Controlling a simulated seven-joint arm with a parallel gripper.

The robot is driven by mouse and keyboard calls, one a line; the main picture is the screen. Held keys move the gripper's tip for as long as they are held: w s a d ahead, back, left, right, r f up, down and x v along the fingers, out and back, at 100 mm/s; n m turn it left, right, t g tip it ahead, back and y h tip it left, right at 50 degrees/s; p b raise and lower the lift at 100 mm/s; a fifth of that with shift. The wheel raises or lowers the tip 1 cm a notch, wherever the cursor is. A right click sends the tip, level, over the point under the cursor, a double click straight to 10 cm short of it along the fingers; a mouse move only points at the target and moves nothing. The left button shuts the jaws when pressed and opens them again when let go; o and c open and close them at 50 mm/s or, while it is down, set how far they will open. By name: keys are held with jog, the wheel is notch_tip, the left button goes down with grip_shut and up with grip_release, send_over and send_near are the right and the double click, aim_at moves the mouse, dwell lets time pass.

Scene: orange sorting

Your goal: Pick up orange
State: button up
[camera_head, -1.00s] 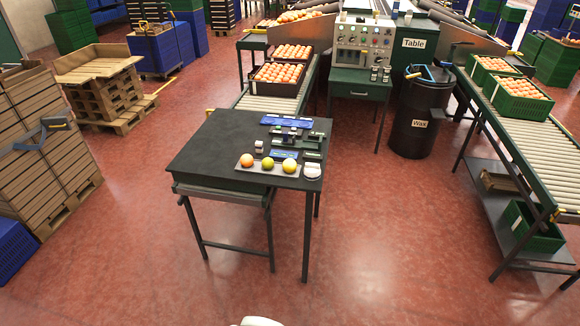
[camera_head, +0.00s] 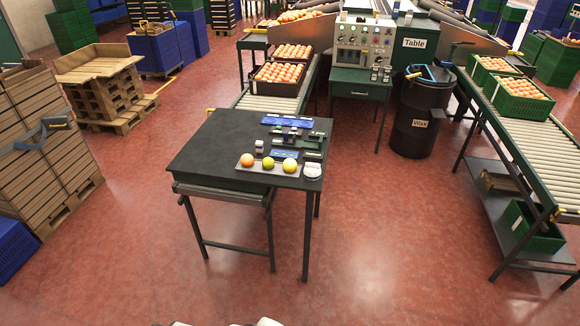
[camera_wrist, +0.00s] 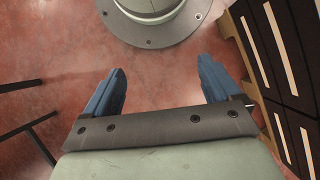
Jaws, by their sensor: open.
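In the head view only small white parts of mine show at the bottom edge; the fingers are not seen there.
Blue trays (camera_head: 287,121), small instruments and a round white dish (camera_head: 312,170) stand on the table's right part; its left part is bare. Crates of oranges (camera_head: 278,74) lie on a roller conveyor behind. A black Wax barrel (camera_head: 420,115) stands right. Stacked brown crates (camera_head: 45,150) stand left.

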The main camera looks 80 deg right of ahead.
jog(key=w+d+r+m+t, duration=0.2)
jog(key=d+r, duration=0.3)
jog(key=d, duration=0.6)
jog(key=w+d+r+m+t+h, duration=0.1)
jog(key=w+d+r+m, duration=0.3)
jog(key=d, duration=0.7)
jog(key=w+d+r+t, duration=0.1)
jog(key=d+r+t, duration=0.1)
jog(key=d+r, duration=0.65)
notch_tip(320, 180, up, 28)
jog(key=m+g+h, duration=0.4)
jog(key=m, duration=0.6)
send_over(287, 162)
jog(key=w+a, duration=0.4)
jog(key=x, duration=1.3)
jog(key=shift+w+d+f, duration=0.25)
jog(key=shift+d+f, duration=0.1)
